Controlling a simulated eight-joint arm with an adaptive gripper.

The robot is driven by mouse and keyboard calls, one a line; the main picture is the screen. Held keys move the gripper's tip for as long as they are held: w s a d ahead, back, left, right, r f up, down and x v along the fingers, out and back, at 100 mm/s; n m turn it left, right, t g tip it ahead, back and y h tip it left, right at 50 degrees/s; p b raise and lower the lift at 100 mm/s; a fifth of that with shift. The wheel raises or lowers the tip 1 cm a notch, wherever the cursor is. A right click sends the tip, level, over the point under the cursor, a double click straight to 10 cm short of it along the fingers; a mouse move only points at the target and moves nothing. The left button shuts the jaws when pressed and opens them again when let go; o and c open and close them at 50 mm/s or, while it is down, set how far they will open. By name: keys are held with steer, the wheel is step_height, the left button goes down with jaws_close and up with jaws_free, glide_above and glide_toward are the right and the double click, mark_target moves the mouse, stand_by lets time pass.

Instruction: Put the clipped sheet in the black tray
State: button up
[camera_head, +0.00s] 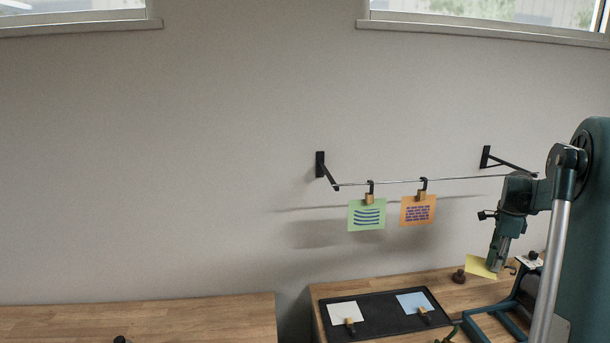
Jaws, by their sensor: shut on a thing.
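My gripper (495,269) is at the right, pointing down above the right-hand table, and is shut on a yellow sheet (479,266). The sheet sticks out to the left of the fingers, tilted; any clip on it is hidden by the gripper. The black tray (381,318) lies on the table to the lower left of my gripper, apart from the sheet. A white sheet (345,311) with a clip lies in its left part and a light blue sheet (414,302) with a clip in its right part.
A green sheet (366,214) and an orange sheet (417,210) hang by clips from a thin wall rod (460,180) above the tray. A small dark brown object (458,276) stands between tray and gripper. A teal frame (490,313) stands right of the tray.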

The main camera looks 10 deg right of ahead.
steer(key=s+a+r+n+b, duration=0.1)
steer(key=s+a+r+n, duration=0.1)
steer(key=s+r+n, duration=0.4)
steer(key=s+a+r+n+b, duration=0.1)
steer(key=s+a+r+n, duration=0.1)
steer(key=s+r+n, duration=0.4)
step_height(320, 180, up, 6)
steer(key=n, duration=0.5)
steer(key=shift+n+b, duration=0.3)
steer(key=shift+b, duration=0.1)
stand_by(0.4)
steer(key=w+d+f+m+p, duration=0.1)
steer(key=w+d+f+m, duration=0.1)
steer(key=w+f, duration=0.4)
steer(key=w+d+f+m+p, duration=0.1)
steer(key=w+f+m, duration=0.3)
steer(key=f, duration=1)
steer(key=w+d+f+m+p, duration=0.1)
steer(key=w+d+f+m, duration=0.1)
steer(key=w+f, duration=0.6)
steer(key=shift+w+d+f+m+p, duration=0.2)
steer(key=shift+d+f+m+p, duration=0.15)
steer(key=shift+f+m, duration=0.55)
steer(key=shift+f, duration=3.1)
